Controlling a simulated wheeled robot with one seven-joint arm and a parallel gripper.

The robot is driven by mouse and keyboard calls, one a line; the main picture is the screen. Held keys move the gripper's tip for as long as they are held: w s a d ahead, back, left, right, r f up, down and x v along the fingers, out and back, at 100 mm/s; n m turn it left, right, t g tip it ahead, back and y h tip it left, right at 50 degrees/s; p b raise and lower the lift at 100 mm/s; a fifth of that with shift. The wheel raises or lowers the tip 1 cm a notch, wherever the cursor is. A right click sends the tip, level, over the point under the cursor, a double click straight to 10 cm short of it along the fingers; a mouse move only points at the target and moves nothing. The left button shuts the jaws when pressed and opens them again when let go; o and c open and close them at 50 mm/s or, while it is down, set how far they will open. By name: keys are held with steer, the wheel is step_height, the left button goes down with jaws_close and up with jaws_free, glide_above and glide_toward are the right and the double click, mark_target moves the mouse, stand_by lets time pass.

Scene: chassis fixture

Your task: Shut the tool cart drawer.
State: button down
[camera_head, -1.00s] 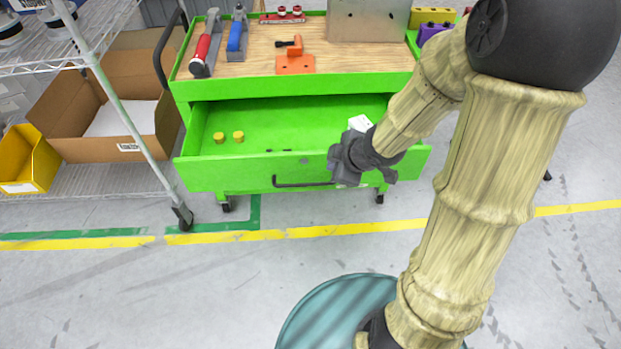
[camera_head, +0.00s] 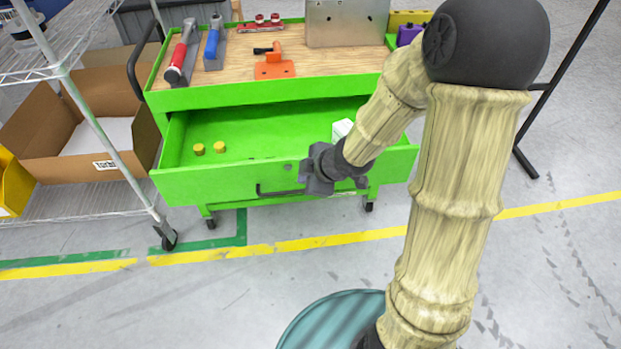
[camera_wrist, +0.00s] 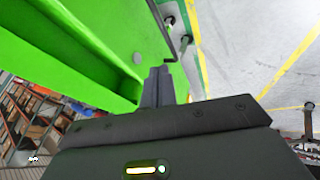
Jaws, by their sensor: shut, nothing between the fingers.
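The green tool cart (camera_head: 300,92) has its drawer (camera_head: 262,130) pulled well open toward me. The drawer front (camera_head: 220,184) carries a dark bar handle (camera_head: 278,194). Two small yellow pieces (camera_head: 220,147) and a white box (camera_head: 342,128) lie in the drawer. My gripper (camera_head: 318,170) is shut and empty, at the drawer front right of its middle, above the handle's right part. In the wrist view my closed fingers (camera_wrist: 158,86) overlap the green drawer front (camera_wrist: 125,28), with the handle (camera_wrist: 184,46) close by. I cannot tell whether they touch it.
Hand tools and an orange clamp (camera_head: 274,66) lie on the cart's wooden top. A wire shelf (camera_head: 85,212) with a cardboard box (camera_head: 70,160) stands close on the left. A dark stand (camera_head: 525,162) is at the right. The floor in front is clear, with yellow tape.

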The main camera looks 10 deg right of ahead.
mark_target(287, 173)
steer(key=w+f, duration=0.1)
steer(key=w+a+f+b, duration=0.1)
steer(key=w+f, duration=0.1)
steer(key=w+f+b, duration=0.1)
steer(key=w, duration=0.1)
steer(key=shift+w+a+f, duration=0.15)
steer(key=shift+w+a, duration=0.05)
steer(key=shift+a, duration=0.2)
steer(key=shift+w, duration=0.65)
